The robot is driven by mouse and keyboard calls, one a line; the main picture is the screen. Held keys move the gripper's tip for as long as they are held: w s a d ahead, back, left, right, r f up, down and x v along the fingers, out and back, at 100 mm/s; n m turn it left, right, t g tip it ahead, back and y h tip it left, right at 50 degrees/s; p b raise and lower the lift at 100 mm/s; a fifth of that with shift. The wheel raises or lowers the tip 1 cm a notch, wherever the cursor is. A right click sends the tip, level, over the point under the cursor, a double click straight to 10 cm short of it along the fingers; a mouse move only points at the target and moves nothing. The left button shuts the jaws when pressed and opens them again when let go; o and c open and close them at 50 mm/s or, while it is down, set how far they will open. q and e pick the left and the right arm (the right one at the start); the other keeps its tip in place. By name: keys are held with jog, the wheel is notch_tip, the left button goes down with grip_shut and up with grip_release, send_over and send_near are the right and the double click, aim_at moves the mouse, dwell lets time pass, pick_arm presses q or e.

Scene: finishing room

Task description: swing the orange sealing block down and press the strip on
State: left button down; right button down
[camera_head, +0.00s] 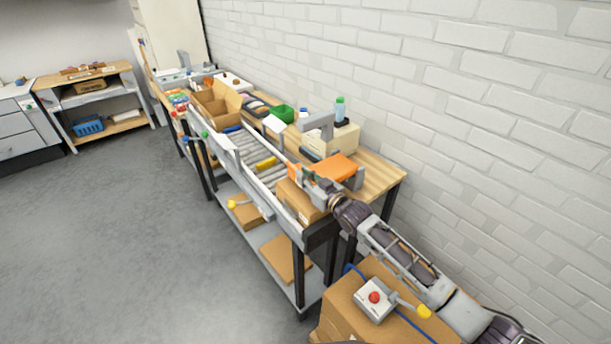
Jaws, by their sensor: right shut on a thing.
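My right gripper (308,179) reaches in from the lower right and is shut at the near end of the bench, above a closed cardboard box (299,201). A small orange part shows at its fingertips, which I take to be the orange sealing block (294,173); the exact grip is too small to make out. A wider orange slab (336,167) with a grey bracket lies just right of the gripper. I cannot make out the strip. My left gripper is out of view.
The roller conveyor (258,173) runs along the bench, with an open cardboard box (217,103) farther back. A grey machine arm (318,121) and a green-capped bottle (340,109) stand near the wall. A red-button box (374,297) sits on a carton in front.

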jog(key=c, duration=1.5)
grip_release()
jog(key=shift+o, duration=0.2)
jog(key=shift+s, duration=0.1)
jog(key=v, duration=1.2)
jog(key=shift+f, duration=0.1)
